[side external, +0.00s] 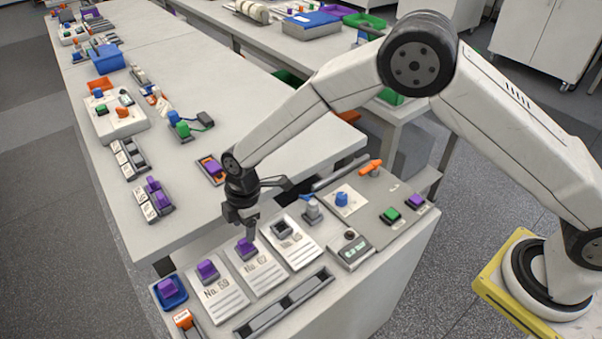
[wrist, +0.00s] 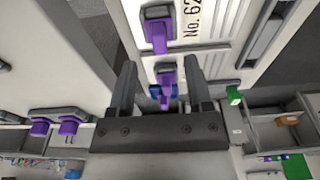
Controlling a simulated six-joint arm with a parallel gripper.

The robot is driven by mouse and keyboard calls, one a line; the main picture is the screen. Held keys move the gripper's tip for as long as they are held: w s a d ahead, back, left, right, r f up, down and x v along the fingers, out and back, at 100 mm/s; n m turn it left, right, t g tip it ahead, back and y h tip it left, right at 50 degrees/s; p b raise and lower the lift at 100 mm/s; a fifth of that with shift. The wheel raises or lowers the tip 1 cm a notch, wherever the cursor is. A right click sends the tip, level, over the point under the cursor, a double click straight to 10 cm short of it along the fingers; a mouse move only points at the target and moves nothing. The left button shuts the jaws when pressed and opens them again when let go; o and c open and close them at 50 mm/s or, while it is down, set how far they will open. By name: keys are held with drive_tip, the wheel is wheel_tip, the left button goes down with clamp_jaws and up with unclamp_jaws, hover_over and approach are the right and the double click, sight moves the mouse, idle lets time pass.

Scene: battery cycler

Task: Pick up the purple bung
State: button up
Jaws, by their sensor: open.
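My gripper (side external: 240,212) is open and empty, pointing down above the card row. In the wrist view, one purple bung (wrist: 166,76) shows between my open fingers (wrist: 161,90). Another (wrist: 158,34) shows above it, with blue just below. My fingers appear clear of the bungs.
An empty holder (side external: 283,230) sits on the card right of No. 67. A long slotted rack (side external: 285,302) lies in front. More purple pieces (side external: 155,190) lie on the rear bench.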

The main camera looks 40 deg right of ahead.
sight(244, 240)
drive_tip(key=shift+a+f, duration=0.15)
drive_tip(key=shift+f, duration=0.9)
drive_tip(key=shift+a+f, duration=0.1)
drive_tip(key=shift+f, duration=0.9)
clamp_jaws()
